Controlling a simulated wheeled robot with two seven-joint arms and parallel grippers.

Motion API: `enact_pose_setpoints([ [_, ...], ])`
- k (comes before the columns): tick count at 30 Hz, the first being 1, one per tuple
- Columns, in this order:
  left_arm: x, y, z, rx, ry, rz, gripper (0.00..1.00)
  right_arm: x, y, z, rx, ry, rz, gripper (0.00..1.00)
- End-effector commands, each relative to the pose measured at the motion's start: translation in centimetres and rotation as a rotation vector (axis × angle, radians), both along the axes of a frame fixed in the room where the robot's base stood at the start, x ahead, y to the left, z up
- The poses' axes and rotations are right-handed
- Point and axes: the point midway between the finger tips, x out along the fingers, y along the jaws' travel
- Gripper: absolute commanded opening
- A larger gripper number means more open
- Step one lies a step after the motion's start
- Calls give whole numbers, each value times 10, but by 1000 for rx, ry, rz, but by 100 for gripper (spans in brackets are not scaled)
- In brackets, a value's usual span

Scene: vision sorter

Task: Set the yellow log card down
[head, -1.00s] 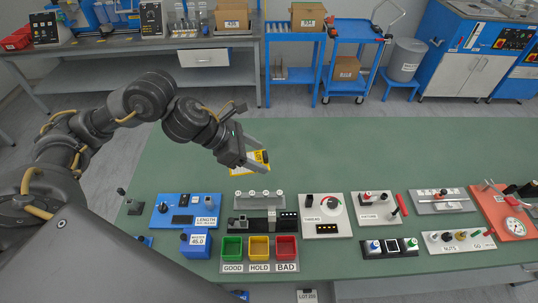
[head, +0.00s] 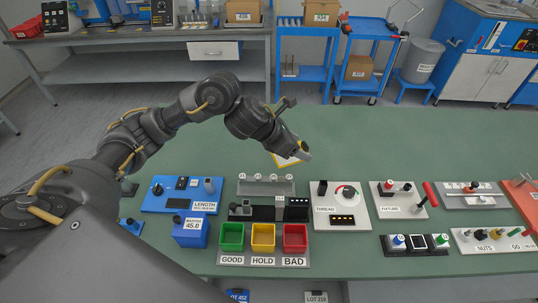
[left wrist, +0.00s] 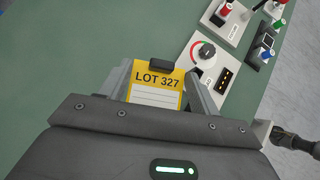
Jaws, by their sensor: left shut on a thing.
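In the head view the card (head: 284,161) shows only in part beneath my left gripper (head: 293,152), over the green table (head: 420,145) behind the instruments. The card's far end carries a dark block. I cannot tell whether the card touches the table. My right gripper is not in view.
The grey rack (head: 265,187), the THREAD gauge (head: 343,205) and the blue LENGTH gauge (head: 180,196) stand in front of the card. The green, yellow and red bins (head: 263,253) are nearer. The table behind and right of the card is clear.

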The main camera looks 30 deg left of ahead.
Motion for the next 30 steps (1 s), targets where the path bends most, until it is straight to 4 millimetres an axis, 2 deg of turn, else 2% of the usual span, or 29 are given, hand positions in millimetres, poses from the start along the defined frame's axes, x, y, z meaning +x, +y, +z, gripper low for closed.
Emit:
enact_pose_setpoints([
  [5,21,34,-18,0,7,11,41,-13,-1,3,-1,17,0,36],
  [10,47,71,-36,-2,7,10,41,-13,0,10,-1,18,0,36],
  [15,62,92,-69,-2,6,6,41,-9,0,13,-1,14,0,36],
  [19,69,102,-84,-1,3,4,41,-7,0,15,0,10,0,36],
  [27,73,107,-92,-1,0,2,41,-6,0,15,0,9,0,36],
  [30,74,110,-102,-2,6,2,41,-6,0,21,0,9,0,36],
])
